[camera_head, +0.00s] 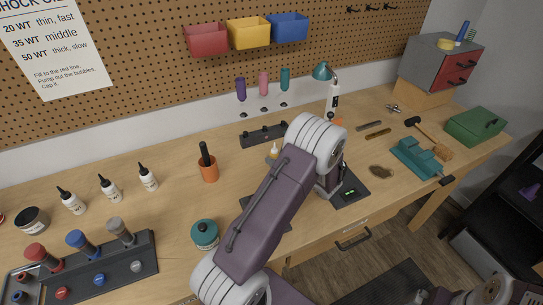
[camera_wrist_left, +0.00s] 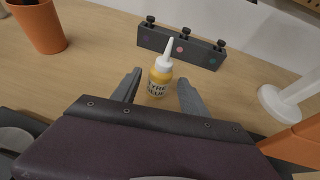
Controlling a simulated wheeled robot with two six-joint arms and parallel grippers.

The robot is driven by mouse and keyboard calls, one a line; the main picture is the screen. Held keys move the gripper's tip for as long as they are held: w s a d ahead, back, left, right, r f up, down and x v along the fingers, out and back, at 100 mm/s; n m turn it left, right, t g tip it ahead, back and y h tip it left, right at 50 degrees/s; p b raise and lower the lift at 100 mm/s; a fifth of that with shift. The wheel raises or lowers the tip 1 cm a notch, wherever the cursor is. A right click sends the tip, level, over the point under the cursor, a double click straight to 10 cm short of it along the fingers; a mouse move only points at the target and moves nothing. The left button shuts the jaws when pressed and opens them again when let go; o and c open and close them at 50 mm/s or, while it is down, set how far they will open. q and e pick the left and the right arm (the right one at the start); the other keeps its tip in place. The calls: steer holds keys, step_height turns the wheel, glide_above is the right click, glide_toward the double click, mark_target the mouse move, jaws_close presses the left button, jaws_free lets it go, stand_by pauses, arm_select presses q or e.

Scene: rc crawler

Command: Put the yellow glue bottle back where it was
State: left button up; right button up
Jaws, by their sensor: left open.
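The yellow glue bottle (camera_wrist_left: 159,80) stands upright on the bench, with a white cap and nozzle and a dark-lettered label. In the head view the bottle (camera_head: 273,153) shows small, left of my arm and in front of a dark rack. My left gripper (camera_wrist_left: 160,77) is open, with one finger on each side of the bottle in the wrist view. I see no clear contact between fingers and bottle. In the head view my left arm hides most of that gripper. Only part of my right arm shows at the bottom right edge; its gripper is not visible.
The dark rack (camera_wrist_left: 180,47) stands just behind the bottle. An orange pot (camera_head: 208,169) is to the left and a white lamp (camera_head: 332,101) to the right. A teal jar (camera_head: 205,234) and three white bottles (camera_head: 110,187) stand farther left. A dark scale (camera_head: 350,190) lies right of my arm.

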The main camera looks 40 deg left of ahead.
arm_select(q)
steer(key=v, duration=0.6)
steer(key=shift+s+d+r, duration=0.1)
steer(key=shift+s+d, duration=0.05)
steer(key=shift+d, duration=0.15)
